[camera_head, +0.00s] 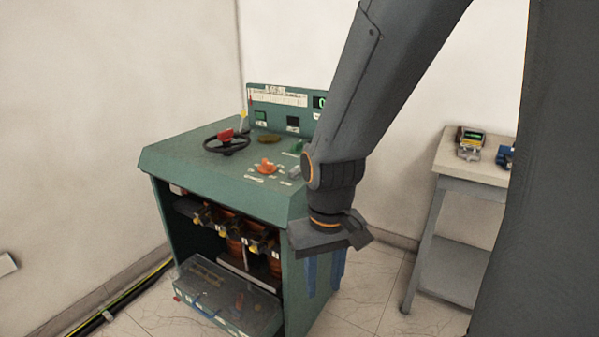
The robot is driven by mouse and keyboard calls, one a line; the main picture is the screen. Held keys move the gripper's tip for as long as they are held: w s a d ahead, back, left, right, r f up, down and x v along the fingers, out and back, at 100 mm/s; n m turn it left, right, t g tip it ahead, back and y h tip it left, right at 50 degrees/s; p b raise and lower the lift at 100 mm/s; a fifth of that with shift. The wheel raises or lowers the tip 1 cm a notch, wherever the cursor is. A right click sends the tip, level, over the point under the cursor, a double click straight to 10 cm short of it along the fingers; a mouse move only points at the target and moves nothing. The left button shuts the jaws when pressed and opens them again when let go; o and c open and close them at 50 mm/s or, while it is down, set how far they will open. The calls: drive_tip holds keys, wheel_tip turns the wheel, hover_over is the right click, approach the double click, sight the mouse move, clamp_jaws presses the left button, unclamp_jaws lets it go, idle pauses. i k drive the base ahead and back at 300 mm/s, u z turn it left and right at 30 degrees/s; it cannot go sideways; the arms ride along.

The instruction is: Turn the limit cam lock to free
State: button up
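The green transformer cabinet (225,190) stands left of centre with several controls on its sloped top. These are a black handwheel (212,146) with a red piece (226,134) at its hub, an orange knob (266,166), a brownish disc (268,139), a green part (296,148) and a small grey part (295,172). The labels are too small to read, so I cannot tell which one is the limit cam lock. My gripper (325,275) points down by the cabinet's right front side, below the top panel. Its two blue fingers are apart, with nothing seen between them.
An upright panel (275,117) rises at the cabinet's back, partly hidden by my arm. A drawer (225,300) sticks out low in front, below open bays. A side table (465,170) with instruments stands right. Cables (120,300) run along the left wall.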

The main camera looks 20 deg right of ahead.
sight(293, 173)
drive_tip(key=k, duration=0.3)
drive_tip(key=z, duration=1.1)
drive_tip(key=i, duration=0.85)
drive_tip(key=u, duration=1)
